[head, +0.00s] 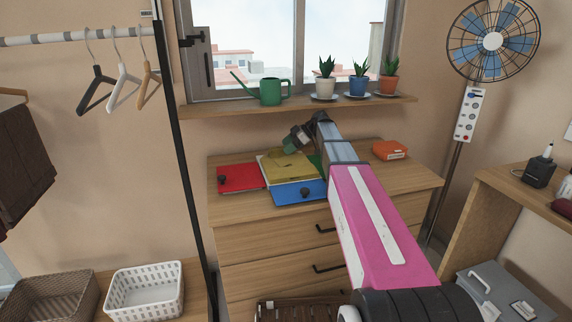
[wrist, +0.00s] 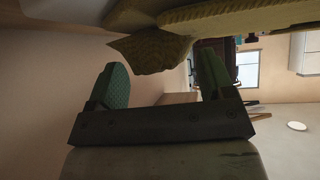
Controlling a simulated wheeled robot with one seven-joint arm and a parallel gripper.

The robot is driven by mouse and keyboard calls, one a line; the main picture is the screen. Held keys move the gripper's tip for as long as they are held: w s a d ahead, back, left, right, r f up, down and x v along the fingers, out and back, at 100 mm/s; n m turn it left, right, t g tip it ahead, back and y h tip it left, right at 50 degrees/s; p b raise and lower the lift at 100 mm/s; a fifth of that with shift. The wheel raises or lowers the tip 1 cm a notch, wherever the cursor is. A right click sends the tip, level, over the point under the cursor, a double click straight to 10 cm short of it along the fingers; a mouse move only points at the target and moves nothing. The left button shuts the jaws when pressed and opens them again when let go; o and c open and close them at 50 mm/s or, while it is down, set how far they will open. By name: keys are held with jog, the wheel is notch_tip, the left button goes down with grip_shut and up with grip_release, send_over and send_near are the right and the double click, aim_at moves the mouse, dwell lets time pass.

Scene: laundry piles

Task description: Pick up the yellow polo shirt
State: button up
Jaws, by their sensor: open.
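The yellow polo shirt (head: 287,164) lies folded among other folded clothes on top of the wooden dresser in the head view, on or against a paler folded piece. My gripper (head: 300,138) is at the back edge of the yellow shirt, partly hidden by my own arm. In the wrist view, my gripper (wrist: 162,82) is open, with its two green-padded fingers wide apart. Yellow cloth (wrist: 150,50) hangs at the top of that view, its corner near the gap between the fingers. No cloth is visibly clamped.
A red folded piece (head: 242,178) lies left of the yellow shirt and a blue one (head: 298,192) in front. An orange folded item (head: 390,150) is at the dresser's right. The window sill (head: 300,105) above holds potted plants and a green watering can (head: 270,92).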

jog(key=c, duration=1.2)
jog(key=shift+c, duration=0.2)
jog(key=shift+r, duration=0.1)
